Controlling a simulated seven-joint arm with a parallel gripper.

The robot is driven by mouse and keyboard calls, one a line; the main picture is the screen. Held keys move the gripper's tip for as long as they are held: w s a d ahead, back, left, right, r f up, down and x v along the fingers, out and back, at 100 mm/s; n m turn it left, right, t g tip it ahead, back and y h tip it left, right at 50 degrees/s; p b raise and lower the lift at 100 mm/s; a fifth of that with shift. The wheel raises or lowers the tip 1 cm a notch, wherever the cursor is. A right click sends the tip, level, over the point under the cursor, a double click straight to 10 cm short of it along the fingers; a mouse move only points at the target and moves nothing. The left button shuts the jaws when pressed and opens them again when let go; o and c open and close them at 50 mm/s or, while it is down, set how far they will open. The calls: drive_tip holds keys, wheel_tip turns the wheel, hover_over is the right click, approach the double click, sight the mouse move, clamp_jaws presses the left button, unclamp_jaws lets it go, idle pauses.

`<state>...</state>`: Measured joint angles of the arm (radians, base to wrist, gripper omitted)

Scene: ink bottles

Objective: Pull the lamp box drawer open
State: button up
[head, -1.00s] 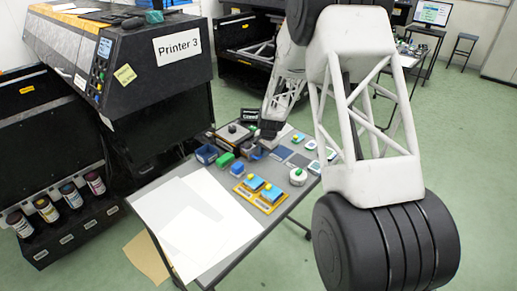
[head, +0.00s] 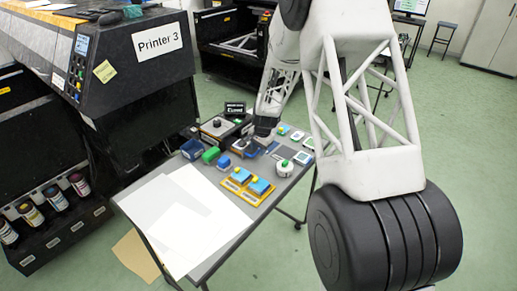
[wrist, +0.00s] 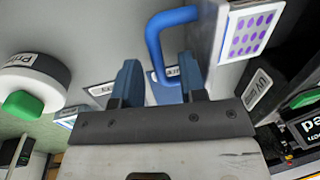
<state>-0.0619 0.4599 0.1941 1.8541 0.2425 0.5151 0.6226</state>
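In the wrist view a bent blue handle (wrist: 153,47) joins a pale box (wrist: 203,38) bearing a white card with purple dots. A "UV" label (wrist: 259,88) is on the box side at right; I take this as the lamp box and handle. My gripper (wrist: 158,80) has two blue fingers apart, and the handle's long bar appears between them. I cannot tell whether they touch it. In the head view my gripper (head: 262,136) is low over the far part of the table, partly hiding the things there. The drawer's state cannot be made out.
A white round pot with a green button (wrist: 24,104) is left of my gripper. A black labelled box (head: 235,108) stands behind.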

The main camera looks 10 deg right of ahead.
wheel_tip(320, 180, up, 8)
drive_tip(key=d, duration=0.1)
drive_tip(key=shift+s+f, duration=0.15)
drive_tip(key=shift+s, duration=0.3)
idle(0.4)
idle(0.3)
wheel_tip(320, 180, up, 7)
idle(1.1)
idle(0.4)
